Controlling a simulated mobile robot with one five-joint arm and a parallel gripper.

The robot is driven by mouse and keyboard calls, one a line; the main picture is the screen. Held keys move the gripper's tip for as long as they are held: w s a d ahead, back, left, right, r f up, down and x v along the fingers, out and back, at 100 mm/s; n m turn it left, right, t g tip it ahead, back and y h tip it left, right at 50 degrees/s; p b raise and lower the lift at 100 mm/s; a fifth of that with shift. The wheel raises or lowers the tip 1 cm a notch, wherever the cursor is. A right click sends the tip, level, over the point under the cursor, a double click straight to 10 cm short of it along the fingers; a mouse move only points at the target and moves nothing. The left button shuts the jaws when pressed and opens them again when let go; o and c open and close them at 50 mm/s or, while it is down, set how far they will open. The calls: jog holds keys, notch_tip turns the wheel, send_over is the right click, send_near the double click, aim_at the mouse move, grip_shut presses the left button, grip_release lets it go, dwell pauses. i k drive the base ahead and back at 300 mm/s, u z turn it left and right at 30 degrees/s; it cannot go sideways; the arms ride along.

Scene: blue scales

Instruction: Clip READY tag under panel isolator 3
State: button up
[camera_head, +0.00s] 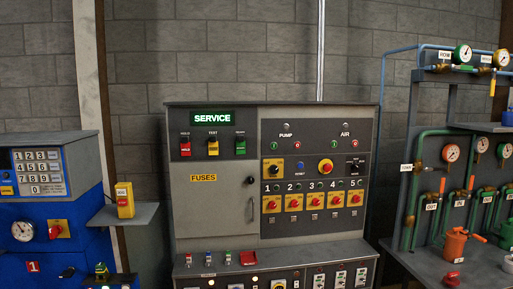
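The grey SERVICE panel stands in the middle of the view. Isolator 3 (314,201) is the middle red switch on a yellow plate in a numbered row on the panel's right side. A small grey fitting sits under it, with no tag seen there. At the panel's upper left hang a red tag (185,147), a yellow tag (213,147) and a green tag (240,147), side by side under small labels. The green one appears to be the READY tag, but its lettering is too small to read surely. My gripper is not in view.
A closed FUSES door (217,215) lies left of the isolators. A sloped control ledge (275,267) juts out below. A blue keypad unit (45,205) with a side shelf (140,213) stands left. A pipe and gauge rack (450,150) stands right.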

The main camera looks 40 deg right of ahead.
aim_at(240, 144)
jog(key=u, duration=0.15)
jog(key=i, duration=0.95)
jog(key=z, duration=0.1)
